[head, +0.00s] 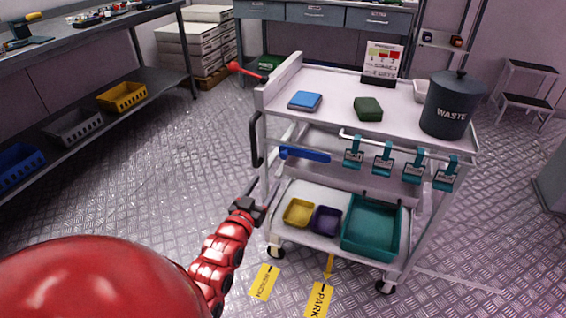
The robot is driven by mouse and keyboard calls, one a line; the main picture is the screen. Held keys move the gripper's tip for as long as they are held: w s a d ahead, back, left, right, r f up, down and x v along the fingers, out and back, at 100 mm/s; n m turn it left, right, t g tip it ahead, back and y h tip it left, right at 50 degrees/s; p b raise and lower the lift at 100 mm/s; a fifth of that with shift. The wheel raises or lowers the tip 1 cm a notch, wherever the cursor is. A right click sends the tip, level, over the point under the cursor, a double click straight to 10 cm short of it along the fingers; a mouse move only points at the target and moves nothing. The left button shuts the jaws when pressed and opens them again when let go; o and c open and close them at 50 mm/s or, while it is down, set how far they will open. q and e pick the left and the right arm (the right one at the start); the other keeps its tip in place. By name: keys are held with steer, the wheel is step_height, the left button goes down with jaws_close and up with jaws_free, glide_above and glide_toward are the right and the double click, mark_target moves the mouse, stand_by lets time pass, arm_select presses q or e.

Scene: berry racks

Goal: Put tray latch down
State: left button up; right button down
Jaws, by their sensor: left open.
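A grey cart stands in the middle of the head view, with a top tray (330,116). A red lever (246,71) with a rounded end sticks out to the left from the tray's raised left end, and a blue bar (305,154) sits under the tray's front edge. No label shows which of these is the tray latch. My left gripper (254,205) is open and empty beside the cart's front left leg, below the black handle (257,140) and well below the red lever. Its fingertips are small and dark. My right gripper is not in view.
On the cart top are a blue box (305,101), a green pad (368,109) and a dark waste bin (448,105). Several teal clips (384,160) hang at its front. Its lower shelf holds a teal bin (371,228). A workbench (70,37) stands left; floor between is clear.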

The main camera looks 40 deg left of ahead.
mark_target(283, 156)
arm_select(q)
steer(key=b+x, duration=0.1)
steer(key=x, duration=1.1)
steer(key=shift+w+r+b, duration=0.1)
steer(key=shift+w+b, duration=0.05)
steer(key=shift+b, duration=0.25)
jaws_close()
stand_by(0.7)
